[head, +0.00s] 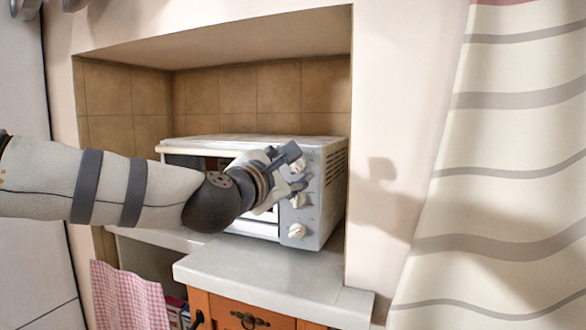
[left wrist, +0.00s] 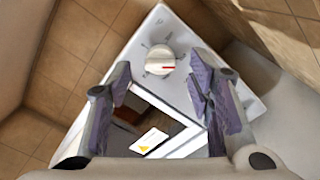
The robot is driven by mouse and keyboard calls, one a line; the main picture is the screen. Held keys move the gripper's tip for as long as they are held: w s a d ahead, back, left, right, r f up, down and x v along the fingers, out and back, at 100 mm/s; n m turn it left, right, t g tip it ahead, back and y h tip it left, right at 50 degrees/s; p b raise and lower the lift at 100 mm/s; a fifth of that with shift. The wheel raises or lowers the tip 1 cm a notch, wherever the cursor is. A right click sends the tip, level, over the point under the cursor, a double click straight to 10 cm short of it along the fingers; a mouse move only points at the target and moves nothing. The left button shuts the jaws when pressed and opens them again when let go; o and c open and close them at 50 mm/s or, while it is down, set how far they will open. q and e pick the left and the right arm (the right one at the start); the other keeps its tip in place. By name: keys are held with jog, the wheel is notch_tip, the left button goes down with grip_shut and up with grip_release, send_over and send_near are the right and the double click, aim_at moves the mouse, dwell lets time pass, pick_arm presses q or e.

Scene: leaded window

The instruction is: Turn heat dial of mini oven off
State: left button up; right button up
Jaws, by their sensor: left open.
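The white mini oven (head: 332,190) stands in a tiled niche, with a column of round cream dials on its front right. The top dial (head: 298,165) is partly hidden by my left gripper (head: 297,168). The middle dial (head: 298,200) and bottom dial (head: 296,230) show below. In the left wrist view, one dial (left wrist: 158,57) with a red pointer mark lies ahead, between and beyond the fingers of my left gripper (left wrist: 160,78). The gripper is open and empty. I cannot tell whether a finger touches the dial, or which dial sets heat. My right gripper is out of view.
The oven door glass with a warning label (left wrist: 150,142) lies beside the dial. A pale counter (head: 265,275) juts out below the oven. The niche's right wall (head: 395,150) and a striped curtain (head: 500,170) stand to the right.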

aim_at(297, 165)
pick_arm(q)
jog(key=shift+x, duration=1.25)
grip_shut()
